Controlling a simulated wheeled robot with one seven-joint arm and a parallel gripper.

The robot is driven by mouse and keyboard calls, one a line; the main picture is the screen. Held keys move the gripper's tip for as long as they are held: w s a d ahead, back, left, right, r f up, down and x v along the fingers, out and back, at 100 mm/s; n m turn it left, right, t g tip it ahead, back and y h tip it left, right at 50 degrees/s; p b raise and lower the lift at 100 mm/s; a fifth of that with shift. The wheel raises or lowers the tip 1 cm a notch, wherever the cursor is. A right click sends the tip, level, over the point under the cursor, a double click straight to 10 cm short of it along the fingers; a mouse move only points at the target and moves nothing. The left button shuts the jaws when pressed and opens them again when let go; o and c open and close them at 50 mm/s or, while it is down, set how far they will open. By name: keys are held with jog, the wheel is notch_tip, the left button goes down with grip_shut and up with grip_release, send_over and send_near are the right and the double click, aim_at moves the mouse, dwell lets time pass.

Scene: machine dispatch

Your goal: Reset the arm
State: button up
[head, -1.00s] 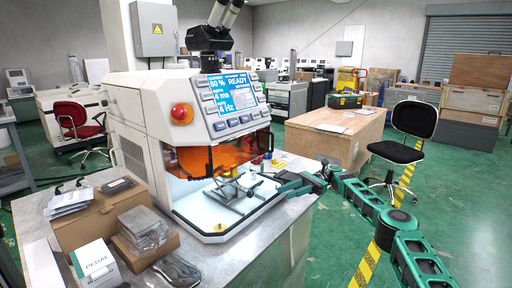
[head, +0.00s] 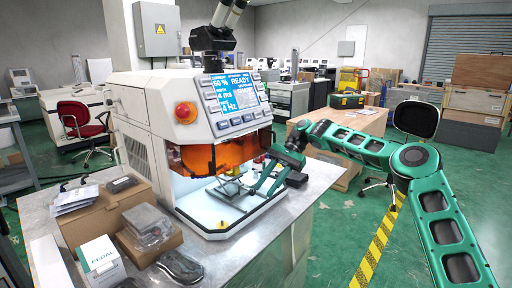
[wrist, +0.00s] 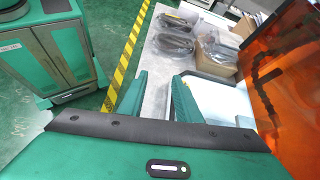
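My gripper (head: 262,178) is in front of the open bay of the white machine (head: 225,130), above the table's edge. In the wrist view my gripper (wrist: 158,92) shows two green fingers standing apart with nothing between them. My arm (head: 375,150) stretches from the right of the head view, bent at the elbow, to the machine's front. A metal fixture (head: 232,190) stands on the white bay floor, left of the fingers. I cannot tell whether the fingers touch it.
The machine's orange shield (head: 215,155) hangs close to my gripper, at right in the wrist view (wrist: 285,80). Boxes and bagged items (head: 145,225) crowd the table's left. A wooden crate (head: 365,125) and black chair (head: 415,118) stand behind my arm. Green floor lies open at right.

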jog(key=s+d+r+n+t+h, duration=0.15)
jog(key=s+d+t+h, duration=0.55)
jog(key=s+d, duration=2.05)
jog(key=s+d+f, duration=0.1)
jog(key=s+d, duration=0.4)
jog(key=s, duration=0.4)
jog(key=s+d+f+m+t, duration=0.1)
jog(key=s+d, duration=0.3)
jog(key=s, duration=0.5)
jog(key=shift+s+d+f+h, duration=0.15)
jog(key=shift+d+f+h, duration=0.25)
jog(key=shift+f, duration=0.2)
